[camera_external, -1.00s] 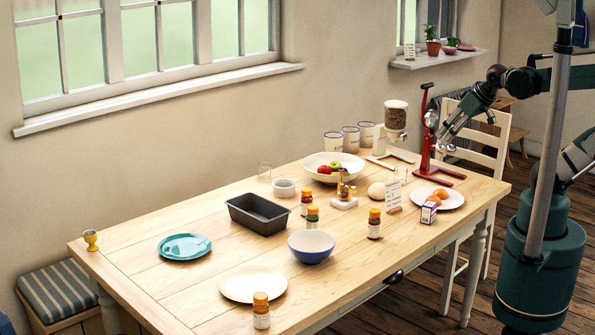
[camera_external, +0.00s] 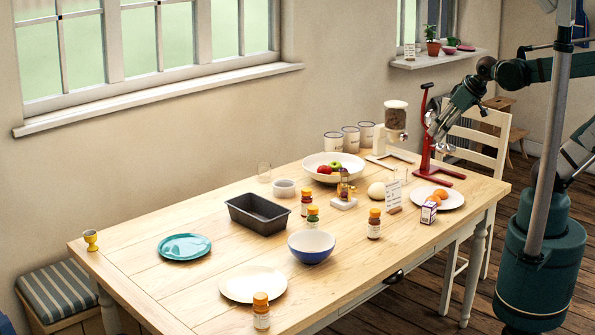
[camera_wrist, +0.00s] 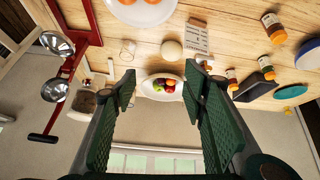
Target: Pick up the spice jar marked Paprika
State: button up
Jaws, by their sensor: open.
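Several orange-capped spice jars stand upright on the table: one near the front edge (camera_external: 261,312), one right of the blue-and-white bowl (camera_external: 374,225), one behind that bowl (camera_external: 313,217) and one beside the dark tin (camera_external: 307,203). Their labels are too small to read, so I cannot tell which is Paprika. My gripper (camera_external: 437,128) is in the air by the red stand, far right of the jars. In the wrist view my gripper (camera_wrist: 161,82) is open with nothing between its fingers; jars show at right, one near the top (camera_wrist: 274,28) and one lower (camera_wrist: 231,79).
The red stand (camera_external: 425,135) rises close to my gripper. The blue-and-white bowl (camera_external: 311,247) and dark loaf tin (camera_external: 258,214) crowd the jars.

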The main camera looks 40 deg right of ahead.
jog(key=w+a+r+n+g+p, duration=0.2)
jog(key=w+a+n, duration=0.45)
jog(key=w, duration=0.45)
jog(key=n+g+p, duration=0.4)
jog(key=n, duration=1)
send_near(307, 189)
jog(key=f, duration=0.7)
jog(key=shift+w+d+f, duration=0.1)
jog(key=shift+w+d, duration=0.15)
jog(key=shift+d, duration=0.05)
jog(key=shift+a+f+g, duration=0.3)
jog(key=shift+a+f, duration=0.05)
jog(key=shift+f, duration=0.15)
jog(key=shift+f, duration=1.3)
